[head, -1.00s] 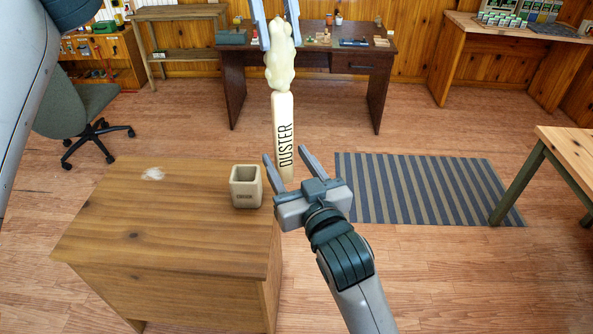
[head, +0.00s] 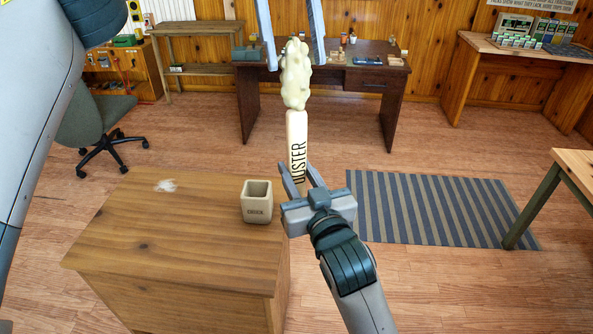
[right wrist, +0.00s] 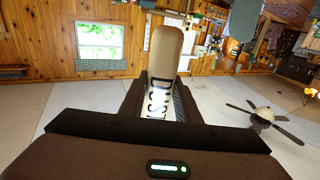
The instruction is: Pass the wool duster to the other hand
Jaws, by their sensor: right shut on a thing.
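The wool duster (head: 297,85) stands upright in the head view, with a lumpy cream wool head above a pale handle lettered "DUSTER". My right gripper (head: 303,176) is shut on the lower part of the handle. The right wrist view shows the handle (right wrist: 165,55) between the dark fingers. My left gripper (head: 296,65) is open at the top of the picture, with one finger on each side of the wool head and gaps showing between. Its palm is out of the frame.
A wooden table (head: 150,240) stands front left, bearing a square beige crock (head: 257,206) and a pale fluffy patch (head: 165,186). A striped rug (head: 430,210) lies at right. A dark desk (head: 350,78) stands behind; a green chair (head: 95,125) is at left.

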